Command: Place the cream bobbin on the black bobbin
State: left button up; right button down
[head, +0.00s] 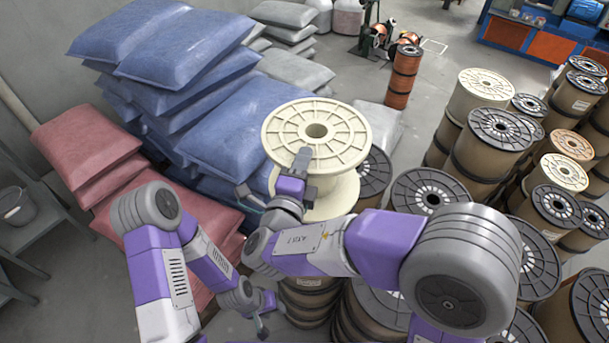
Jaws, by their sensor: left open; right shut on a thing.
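The cream bobbin (345,133) is a large spool with a ribbed round top flange and a centre hole, near the middle of the head view. My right gripper (299,163) is shut on its near side, with one finger lying over the top flange. The bobbin looks roughly upright; the arm hides part of its lower half. Several black-topped bobbins are in view; one (374,172) is partly hidden right behind the cream one, and another (432,191) is to its right. I cannot tell which the task means. My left gripper (263,322) is open and empty, low in the view.
Blue sacks (160,45) are stacked high on the left, with red sacks (84,138) beside them. Many spools crowd the right side, including a cream-topped one (486,84). A copper spool stack (403,77) stands at the back. Grey floor is free in the middle back.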

jog(key=shift+w+f, duration=0.1)
jog(key=shift+f, duration=1.8)
jog(key=shift+f, duration=0.15)
jog(key=c, duration=1)
grip_release()
jog(key=b+v, duration=0.1)
jog(key=v, duration=1.1)
jog(key=shift+b, duration=0.4)
